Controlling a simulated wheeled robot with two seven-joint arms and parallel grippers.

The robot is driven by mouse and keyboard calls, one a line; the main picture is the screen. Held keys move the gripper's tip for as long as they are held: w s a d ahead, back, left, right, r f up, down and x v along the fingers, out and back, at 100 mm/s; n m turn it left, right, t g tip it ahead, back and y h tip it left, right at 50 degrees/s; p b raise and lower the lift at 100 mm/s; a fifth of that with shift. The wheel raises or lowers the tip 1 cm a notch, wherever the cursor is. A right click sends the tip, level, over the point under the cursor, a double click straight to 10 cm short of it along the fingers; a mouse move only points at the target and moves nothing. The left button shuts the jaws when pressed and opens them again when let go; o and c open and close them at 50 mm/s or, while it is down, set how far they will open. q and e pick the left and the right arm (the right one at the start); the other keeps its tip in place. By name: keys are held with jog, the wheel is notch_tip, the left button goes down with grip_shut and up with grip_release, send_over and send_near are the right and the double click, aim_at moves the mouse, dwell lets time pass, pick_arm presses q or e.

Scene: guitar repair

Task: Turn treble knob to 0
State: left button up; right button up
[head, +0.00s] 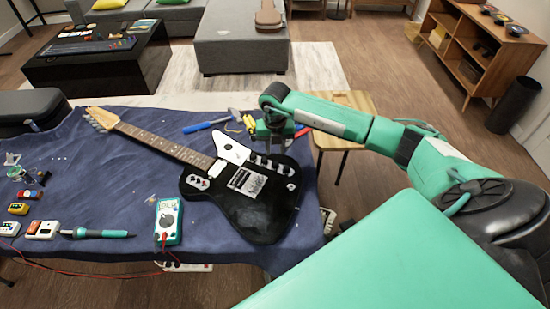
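A black electric guitar (262,218) with a wooden neck lies on the blue cloth, its headstock toward the upper left. A row of small knobs (268,163) sits on the upper right part of its body, beside the white pickguard (228,149). I cannot tell which one is the treble knob. My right gripper (276,147) points down just above and behind the knob row and covers part of that area. Its fingertips are too small and dark to show whether they are open or touching a knob. My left gripper is not in view.
A multimeter (168,221), a soldering iron (97,233) and small pedals (42,229) lie left of the guitar. A blue-handled tool (205,125) lies behind it. A wooden stool (341,138) stands beyond the cloth's right edge.

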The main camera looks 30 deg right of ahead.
aim_at(275, 163)
notch_tip(275, 163, down, 7)
jog(key=shift+r+p, duration=0.2)
jog(key=shift+p, duration=0.3)
grip_shut()
